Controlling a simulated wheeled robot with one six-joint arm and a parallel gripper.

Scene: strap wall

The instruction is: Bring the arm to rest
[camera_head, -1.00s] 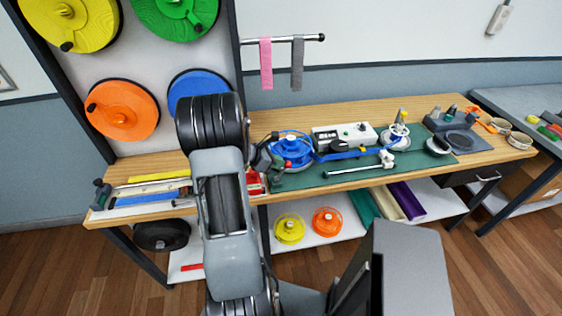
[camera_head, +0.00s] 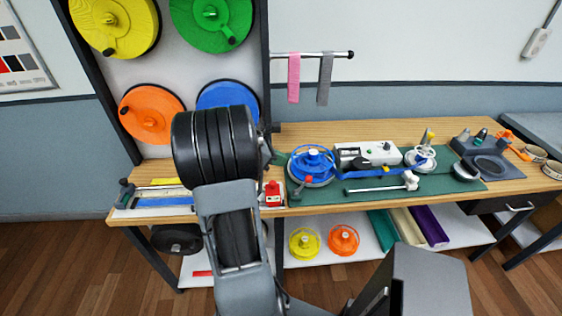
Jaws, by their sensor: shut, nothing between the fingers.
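My arm (camera_head: 238,225) rises in front of the bench, with its thick black joint in front of the lower spools. Most of my gripper (camera_head: 274,152) is hidden behind that joint. Only a dark part of it shows at the joint's right side, above the bench top. It is shut, and I see nothing held in it. The wooden bench (camera_head: 320,135) stands behind the arm.
A blue reel (camera_head: 312,165), a white device (camera_head: 368,153) and a silver rod (camera_head: 375,188) lie on the green mat (camera_head: 440,186). A red block (camera_head: 273,193) is near the arm. Wall spools, including orange (camera_head: 152,114), are behind. A rail (camera_head: 320,54) holds pink and grey straps.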

